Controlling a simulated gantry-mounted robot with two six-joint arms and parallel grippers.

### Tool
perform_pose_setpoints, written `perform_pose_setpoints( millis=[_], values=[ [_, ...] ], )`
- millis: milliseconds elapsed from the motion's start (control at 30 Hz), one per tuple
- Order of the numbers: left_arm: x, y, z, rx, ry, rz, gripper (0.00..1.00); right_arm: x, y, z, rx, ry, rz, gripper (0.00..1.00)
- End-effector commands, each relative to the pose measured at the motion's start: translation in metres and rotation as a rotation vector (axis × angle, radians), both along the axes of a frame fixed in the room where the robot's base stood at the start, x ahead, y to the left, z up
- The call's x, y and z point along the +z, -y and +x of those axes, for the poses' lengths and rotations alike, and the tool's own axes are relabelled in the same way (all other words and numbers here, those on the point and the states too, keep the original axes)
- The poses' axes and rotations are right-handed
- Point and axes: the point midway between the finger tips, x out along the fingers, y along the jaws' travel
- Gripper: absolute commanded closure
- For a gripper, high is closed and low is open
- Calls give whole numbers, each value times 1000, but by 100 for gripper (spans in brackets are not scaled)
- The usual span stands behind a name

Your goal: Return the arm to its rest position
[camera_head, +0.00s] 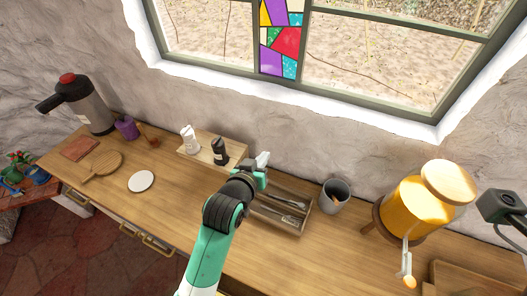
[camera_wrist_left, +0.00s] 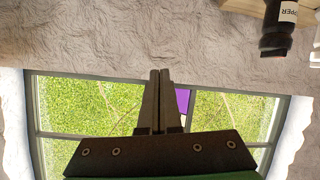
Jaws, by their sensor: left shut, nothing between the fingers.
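My left arm (camera_head: 213,240), teal and dark grey, comes up from the bottom of the head view over the counter (camera_head: 175,210). Its gripper (camera_head: 263,160) is above the back of the counter, beside the black shaker and near the wall. In the left wrist view the two dark fingers (camera_wrist_left: 160,72) are pressed together with nothing between them. They point at the rough wall, with the window (camera_wrist_left: 85,120) behind the gripper body. My right gripper does not show.
A wooden tray (camera_head: 236,152) holds a white shaker (camera_head: 190,138) and a black pepper shaker (camera_head: 219,153). A cutlery tray (camera_head: 295,228) lies partly behind my arm. A grey cup (camera_head: 335,196) and yellow dispenser (camera_head: 412,207) stand right. A flask (camera_head: 92,108) stands left.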

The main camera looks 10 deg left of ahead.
Motion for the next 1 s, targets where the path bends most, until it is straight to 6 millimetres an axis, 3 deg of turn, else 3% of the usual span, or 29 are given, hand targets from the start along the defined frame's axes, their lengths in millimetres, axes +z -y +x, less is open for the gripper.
perform_pose_setpoints(
  millis=[267, 367, 467, 533, 667, 700, 800, 900, 1000],
  values=[
    [4, -9, 3, 14, 4, -1, 100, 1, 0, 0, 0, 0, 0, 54],
    [36, -27, 12, 45, 65, -13, 100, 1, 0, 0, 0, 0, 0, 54],
    [104, -47, 14, 76, 207, -39, 100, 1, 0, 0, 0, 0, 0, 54],
    [164, -62, 7, 96, 339, -53, 100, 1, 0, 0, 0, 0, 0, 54],
    [270, -89, -29, 127, 595, -60, 100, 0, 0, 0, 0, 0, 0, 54],
    [300, -96, -46, 135, 675, -58, 100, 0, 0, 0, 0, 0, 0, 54],
    [364, -110, -93, 154, 866, -48, 100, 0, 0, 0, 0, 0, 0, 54],
    [412, -119, -147, 170, 1041, -31, 100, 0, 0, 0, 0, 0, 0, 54],
    [447, -122, -205, 181, 1208, -6, 100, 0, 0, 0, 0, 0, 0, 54]
  ],
)
